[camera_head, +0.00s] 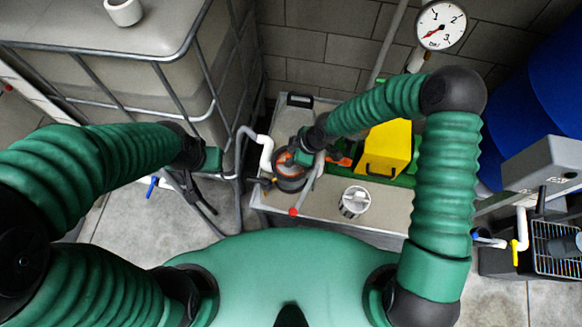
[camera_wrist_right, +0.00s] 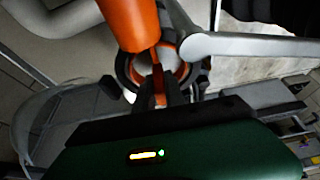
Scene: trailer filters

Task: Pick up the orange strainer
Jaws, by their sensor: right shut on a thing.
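The orange strainer (camera_head: 285,162) shows in part inside a dark round housing (camera_head: 291,184) on the bench, under my right gripper (camera_head: 300,160). In the right wrist view, an orange rim and upright strip (camera_wrist_right: 158,92) show inside the dark ring of the housing (camera_wrist_right: 126,68). My right gripper (camera_wrist_right: 160,98) is shut on that orange strip. The strainer's lower part is hidden in the housing. My left gripper (camera_head: 192,195) hangs open and empty to the left of the bench, over the floor.
A caged tank (camera_head: 110,75) stands at left, a pressure gauge (camera_head: 440,25) behind.

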